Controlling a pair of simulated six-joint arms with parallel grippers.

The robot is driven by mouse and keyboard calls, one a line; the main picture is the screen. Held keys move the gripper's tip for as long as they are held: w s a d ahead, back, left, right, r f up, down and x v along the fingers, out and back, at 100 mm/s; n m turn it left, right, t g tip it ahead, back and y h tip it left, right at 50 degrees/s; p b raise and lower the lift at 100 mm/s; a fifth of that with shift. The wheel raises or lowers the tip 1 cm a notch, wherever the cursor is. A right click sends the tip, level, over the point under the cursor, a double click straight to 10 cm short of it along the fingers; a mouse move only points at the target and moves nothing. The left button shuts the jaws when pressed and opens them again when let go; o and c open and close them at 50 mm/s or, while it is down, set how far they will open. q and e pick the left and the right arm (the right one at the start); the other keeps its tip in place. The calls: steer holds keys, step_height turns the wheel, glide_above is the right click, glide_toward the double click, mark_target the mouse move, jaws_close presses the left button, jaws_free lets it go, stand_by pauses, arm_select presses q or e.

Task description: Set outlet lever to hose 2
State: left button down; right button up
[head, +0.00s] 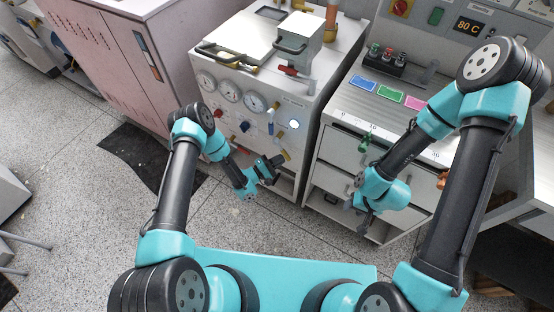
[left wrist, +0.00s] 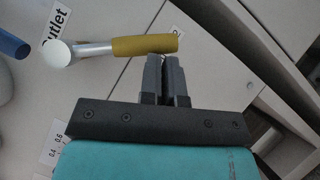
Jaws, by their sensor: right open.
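The outlet lever (left wrist: 145,46) has a yellow grip on a silver rod with a white round pivot. In the left wrist view it points right from the pivot, near the printed word Outlet (left wrist: 55,25). A second label (left wrist: 178,31) is partly hidden at the grip's right end. My left gripper (left wrist: 165,62) has its fingers together, with tips at the grip's lower edge; I cannot tell whether they touch it. In the head view my left gripper (head: 272,165) is at the lower front of the white gauge machine (head: 262,80). My right gripper (head: 360,207) is open and empty before the drawers.
The machine's front has several gauges (head: 228,90) and coloured valves. A pink cabinet (head: 95,50) stands left. A drawer unit (head: 345,152) with coloured cards stands right, below a control panel (head: 470,25). A dark mat (head: 135,155) lies on the speckled floor.

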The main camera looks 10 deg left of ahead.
arm_select(q)
steer(key=shift+s+d, duration=0.15)
steer(key=shift+d, duration=0.05)
stand_by(0.3)
steer(key=s+a+f, duration=0.5)
steer(key=a, duration=0.6)
steer(key=shift+f, duration=0.35)
